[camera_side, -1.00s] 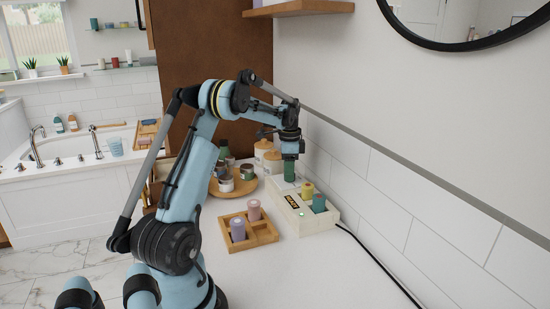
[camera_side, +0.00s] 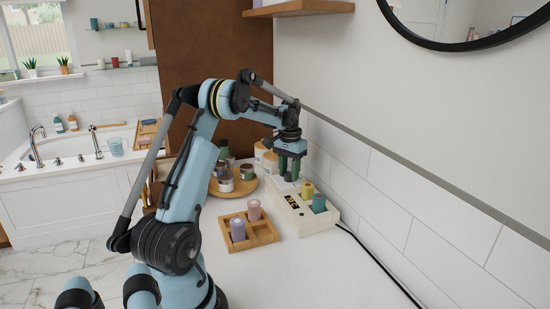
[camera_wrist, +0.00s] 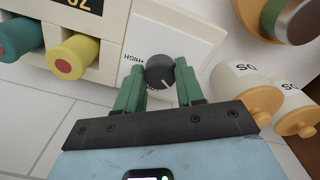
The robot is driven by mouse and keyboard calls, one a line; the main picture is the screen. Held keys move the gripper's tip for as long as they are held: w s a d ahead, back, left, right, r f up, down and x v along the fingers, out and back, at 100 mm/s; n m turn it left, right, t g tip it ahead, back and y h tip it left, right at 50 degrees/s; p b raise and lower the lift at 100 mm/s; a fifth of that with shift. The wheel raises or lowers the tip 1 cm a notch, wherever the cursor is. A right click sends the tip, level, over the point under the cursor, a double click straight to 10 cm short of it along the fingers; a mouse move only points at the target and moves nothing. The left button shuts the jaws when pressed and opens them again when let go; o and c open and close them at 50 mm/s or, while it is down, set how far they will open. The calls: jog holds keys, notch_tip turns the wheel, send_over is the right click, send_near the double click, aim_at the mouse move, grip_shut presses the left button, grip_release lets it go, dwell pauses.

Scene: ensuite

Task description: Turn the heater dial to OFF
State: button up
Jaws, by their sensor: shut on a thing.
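The heater dial (camera_wrist: 160,70) is a dark round knob with a white pointer line on a white panel (camera_wrist: 178,38) of the heater, with "HIGH" printed to its left in the wrist view. The pointer line faces down and slightly right, toward my gripper's body there; other dial marks are hidden or unreadable. My gripper (camera_wrist: 160,84) has its green fingers on either side of the dial, shut on it. In the side view my gripper (camera_side: 291,176) points down at the far end of the cream heater box (camera_side: 318,221), and its fingers hide the dial.
The heater also holds a yellow cylinder (camera_side: 307,190), a teal cylinder (camera_side: 319,203) and a dark display (camera_side: 291,200). A wooden tray (camera_side: 263,239) with two cylinders stands in front. A round wooden tray (camera_side: 245,189) with jars and lidded canisters (camera_side: 261,153) are close by.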

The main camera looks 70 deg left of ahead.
aim_at(290, 174)
jog(key=n, duration=0.6)
jog(key=shift+n, duration=0.4)
dwell(0.4)
jog(key=o, duration=1)
jog(key=shift+w, duration=0.1)
jog(key=shift+o, duration=0.2)
jog(key=shift+r, duration=0.1)
notch_tip(290, 174, up, 12)
jog(key=shift+d, duration=0.1)
